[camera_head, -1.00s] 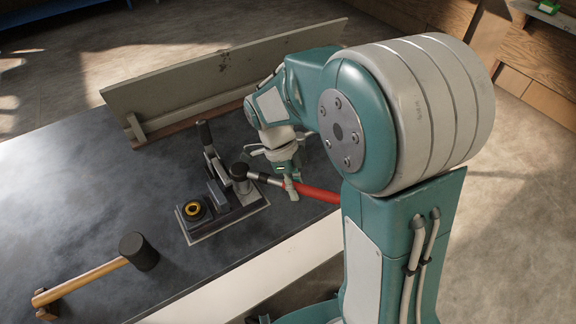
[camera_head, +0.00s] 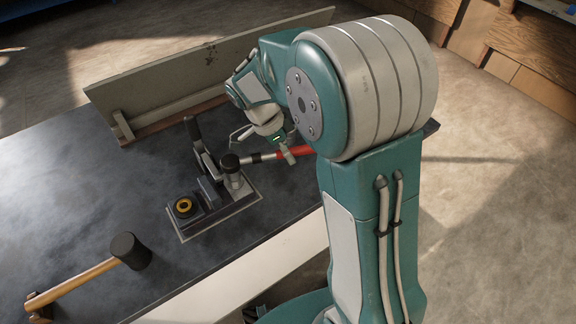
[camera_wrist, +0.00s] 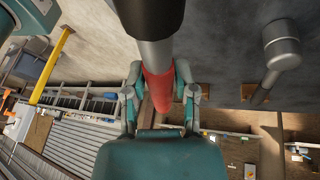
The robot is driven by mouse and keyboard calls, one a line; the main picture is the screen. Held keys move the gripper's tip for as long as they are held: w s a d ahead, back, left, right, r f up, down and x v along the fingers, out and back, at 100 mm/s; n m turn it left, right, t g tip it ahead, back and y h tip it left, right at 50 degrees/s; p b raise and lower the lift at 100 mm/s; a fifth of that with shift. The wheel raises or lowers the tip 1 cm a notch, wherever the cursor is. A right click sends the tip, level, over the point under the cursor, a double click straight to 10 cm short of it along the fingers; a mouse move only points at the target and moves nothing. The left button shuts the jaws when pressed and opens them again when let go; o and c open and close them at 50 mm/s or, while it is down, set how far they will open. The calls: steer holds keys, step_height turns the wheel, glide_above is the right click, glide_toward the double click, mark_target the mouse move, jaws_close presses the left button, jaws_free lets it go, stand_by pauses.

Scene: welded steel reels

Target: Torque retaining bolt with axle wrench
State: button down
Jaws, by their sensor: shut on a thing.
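The axle wrench has a dark round head (camera_head: 230,162), a grey metal shaft and a red handle (camera_head: 296,151). Its head sits over the post on the right part of a fixture (camera_head: 212,222) on the bench. The retaining bolt cannot be seen; the wrench head hides that spot. My gripper (camera_head: 286,153) is shut around the wrench where the shaft meets the red grip. In the wrist view my gripper (camera_wrist: 160,92) has its fingers on both sides of the red handle (camera_wrist: 158,84). The handle points right, away from the fixture.
The fixture also carries a black-handled lever (camera_head: 196,135) and a yellow ring (camera_head: 183,206). A wooden-handled mallet (camera_head: 128,250) lies at the bench's front left. A grey upright board (camera_head: 215,68) stands along the back edge. The dark bench top (camera_head: 70,185) is clear at the left.

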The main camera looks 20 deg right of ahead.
steer(key=w+a+n+t, duration=0.4)
steer(key=w+a+n, duration=0.1)
steer(key=w+n, duration=0.6)
steer(key=shift+w+f+t, duration=0.35)
steer(key=shift+w+t, duration=0.05)
steer(key=shift+d+f, duration=0.1)
steer(key=shift+f, duration=0.35)
stand_by(0.7)
steer(key=shift+f, duration=0.3)
steer(key=shift+f, duration=0.3)
steer(key=shift+s+f, duration=0.1)
steer(key=shift+f, duration=0.1)
stand_by(0.5)
steer(key=shift+f, duration=0.1)
stand_by(0.4)
